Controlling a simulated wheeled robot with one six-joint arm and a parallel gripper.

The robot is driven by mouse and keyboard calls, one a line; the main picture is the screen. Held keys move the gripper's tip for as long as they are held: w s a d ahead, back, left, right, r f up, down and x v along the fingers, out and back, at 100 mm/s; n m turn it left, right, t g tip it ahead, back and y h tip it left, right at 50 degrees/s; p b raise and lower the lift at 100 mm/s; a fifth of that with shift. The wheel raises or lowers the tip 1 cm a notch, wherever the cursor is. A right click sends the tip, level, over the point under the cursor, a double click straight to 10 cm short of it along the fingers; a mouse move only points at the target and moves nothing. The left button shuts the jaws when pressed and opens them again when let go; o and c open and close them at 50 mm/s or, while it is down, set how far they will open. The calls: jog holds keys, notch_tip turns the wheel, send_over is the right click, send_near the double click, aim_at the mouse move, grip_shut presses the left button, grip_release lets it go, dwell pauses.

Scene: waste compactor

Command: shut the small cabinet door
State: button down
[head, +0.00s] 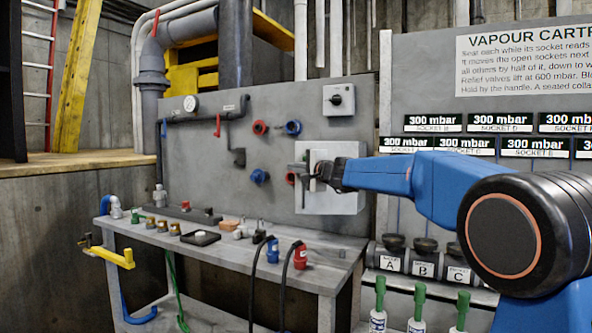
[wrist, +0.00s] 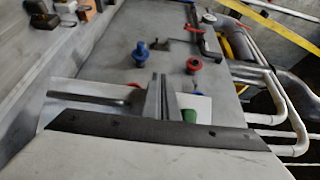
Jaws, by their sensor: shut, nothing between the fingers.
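The small cabinet (head: 345,200) is a pale grey box on the grey wall panel, in the middle of the head view. My gripper (head: 300,171) is in front of its left part and hides some of its front. I cannot tell how far its door stands open or whether my gripper touches it. In the wrist view my gripper (wrist: 159,97) has its two fingers together with nothing between them. Pale surfaces and a small green object (wrist: 189,115) show beside the fingers there.
Red and blue valve knobs (head: 260,178) sit on the panel left of the cabinet. A rotary switch box (head: 338,99) is above it. The workbench (head: 215,247) below holds several small fittings and two cabled plugs. Labelled canisters (head: 424,262) stand at lower right.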

jog(key=w+d, duration=0.1)
jog(key=w, duration=0.7)
jog(key=shift+d, duration=0.25)
dwell(0.6)
